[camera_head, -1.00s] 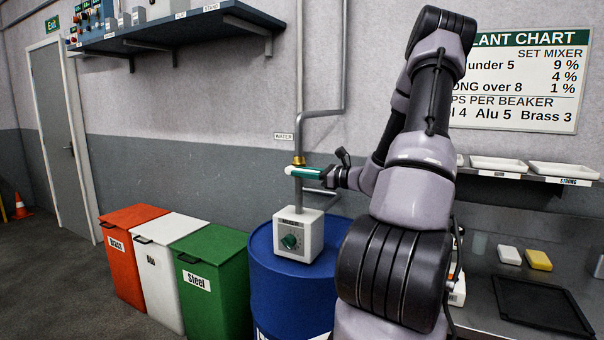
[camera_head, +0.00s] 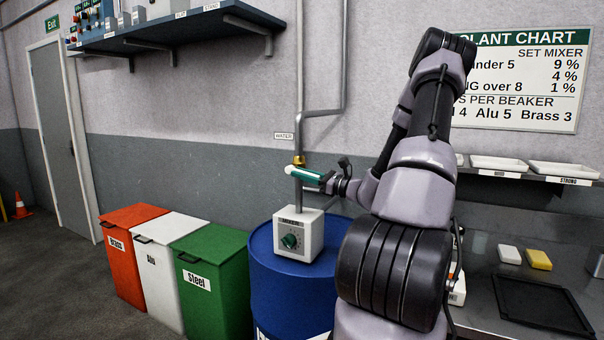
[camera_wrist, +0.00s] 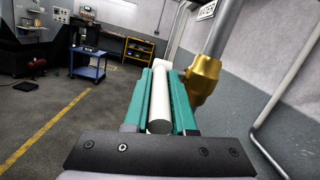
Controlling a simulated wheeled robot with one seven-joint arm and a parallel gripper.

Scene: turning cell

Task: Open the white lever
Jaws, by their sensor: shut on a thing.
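The white lever (camera_wrist: 160,102) lies lengthwise between the two green fingers of my gripper (camera_wrist: 160,85) in the wrist view. The fingers are shut on it. It joins a brass valve (camera_wrist: 203,80) on a grey vertical pipe, just to the right of the fingers in that view. In the head view my gripper (camera_head: 308,174) is beside the pipe, just below the brass valve (camera_head: 299,160). Only the lever's pale tip (camera_head: 290,169) shows there, left of the pipe. The fingers hide the rest of the lever.
A mixer box (camera_head: 298,236) with a green knob stands on the blue drum (camera_head: 283,292) below the valve. Red, white and green bins (camera_head: 210,249) stand to the left. A steel bench (camera_head: 485,300) is at the right. The WATER sign (camera_head: 284,136) is on the wall.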

